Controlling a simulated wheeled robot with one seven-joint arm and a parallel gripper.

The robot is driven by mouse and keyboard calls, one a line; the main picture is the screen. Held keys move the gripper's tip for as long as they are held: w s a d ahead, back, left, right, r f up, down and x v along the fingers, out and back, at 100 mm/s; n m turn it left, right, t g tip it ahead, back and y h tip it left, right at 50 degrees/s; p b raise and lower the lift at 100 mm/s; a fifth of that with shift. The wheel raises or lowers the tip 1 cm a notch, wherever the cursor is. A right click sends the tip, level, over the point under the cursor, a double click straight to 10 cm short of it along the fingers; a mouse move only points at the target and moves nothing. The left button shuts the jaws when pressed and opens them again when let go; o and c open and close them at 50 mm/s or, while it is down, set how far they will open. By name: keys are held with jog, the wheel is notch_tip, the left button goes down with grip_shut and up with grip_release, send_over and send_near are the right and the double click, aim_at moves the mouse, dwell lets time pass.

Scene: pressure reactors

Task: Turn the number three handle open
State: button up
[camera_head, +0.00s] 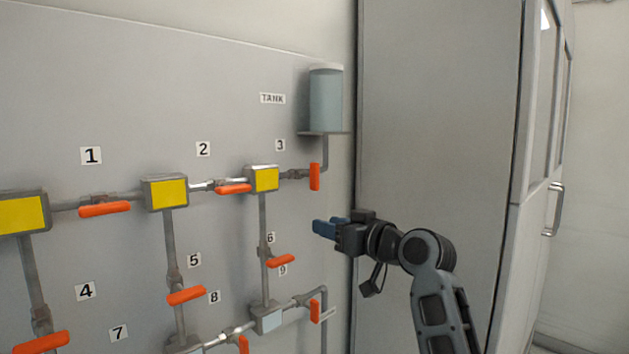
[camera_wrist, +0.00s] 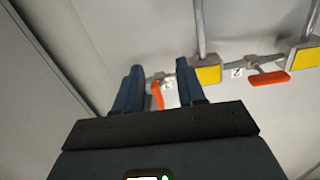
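The number three handle (camera_head: 315,177) is an orange lever hanging vertically, at right angles to its horizontal pipe. It sits below and right of the "3" label (camera_head: 280,145), under the tank. In the wrist view the handle (camera_wrist: 157,96) shows between my finger outlines, beside the partly hidden label (camera_wrist: 168,86). My gripper (camera_head: 323,228) is open and empty, with its two blue fingers apart. In the head view it appears below and slightly right of the handle. It does not appear to touch the handle; the exact distance is unclear.
A tank (camera_head: 326,98) stands on a small shelf above handle three. A yellow-faced box (camera_head: 265,179) and the horizontal number two handle (camera_head: 233,188) are to the left. The number six handle (camera_head: 281,261) is below. A tall grey cabinet (camera_head: 435,110) stands at right.

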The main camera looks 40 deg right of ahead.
jog(key=n+y, duration=0.1)
send_near(319, 175)
jog(key=w, duration=0.4)
jog(key=w+p, duration=0.2)
jog(key=w, duration=0.5)
jog(key=shift+w+f, duration=0.1)
jog(key=shift+w, duration=0.05)
grip_shut()
